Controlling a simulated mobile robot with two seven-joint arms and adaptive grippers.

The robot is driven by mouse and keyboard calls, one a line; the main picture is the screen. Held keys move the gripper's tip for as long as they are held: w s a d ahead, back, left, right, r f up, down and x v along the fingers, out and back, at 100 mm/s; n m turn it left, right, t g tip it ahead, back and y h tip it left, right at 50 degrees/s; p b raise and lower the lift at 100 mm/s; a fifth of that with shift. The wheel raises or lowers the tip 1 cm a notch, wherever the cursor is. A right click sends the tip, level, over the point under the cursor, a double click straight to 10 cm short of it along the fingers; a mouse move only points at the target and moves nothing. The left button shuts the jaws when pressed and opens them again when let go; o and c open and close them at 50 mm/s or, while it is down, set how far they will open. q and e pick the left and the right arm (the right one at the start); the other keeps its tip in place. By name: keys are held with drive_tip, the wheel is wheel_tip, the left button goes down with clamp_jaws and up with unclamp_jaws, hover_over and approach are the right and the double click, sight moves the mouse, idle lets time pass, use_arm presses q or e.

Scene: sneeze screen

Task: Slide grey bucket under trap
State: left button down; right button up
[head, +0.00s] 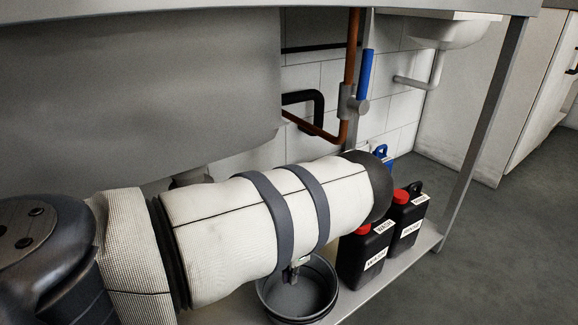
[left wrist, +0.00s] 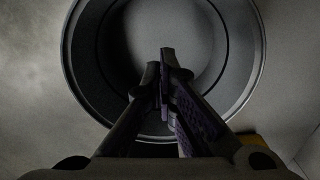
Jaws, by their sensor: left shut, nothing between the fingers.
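The round grey bucket (head: 312,312) stands on the low shelf below the sink, partly hidden by my sleeved left arm. In the left wrist view the bucket (left wrist: 254,75) is seen from above, and its inside looks empty. My left gripper (left wrist: 167,55) is shut and empty, its fingertips over the bucket's opening; I cannot tell if they touch it. A small part of the gripper (head: 292,274) shows below the sleeve in the head view. A grey drain fitting, perhaps the trap (head: 190,178), hangs under the sink basin, left of the bucket and mostly hidden by my arm. My right gripper is not in view.
Black jugs with red caps (head: 362,256) (head: 408,222) stand on the shelf right of the bucket. A blue item (head: 382,152) is behind them. A copper pipe (head: 352,50) with a blue lever (head: 365,75) runs down the back. A table leg (head: 480,140) stands at right.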

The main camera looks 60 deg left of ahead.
use_arm(q)
drive_tip(key=b, duration=0.3)
approach(291, 305)
wheel_tip(291, 305, down, 5)
drive_tip(key=shift+f, duration=0.2)
drive_tip(key=s+p, duration=0.1)
drive_tip(key=s, duration=0.2)
drive_tip(key=shift+s+d+r, duration=0.1)
drive_tip(key=shift+s+d, duration=0.05)
drive_tip(key=shift+s, duration=0.35)
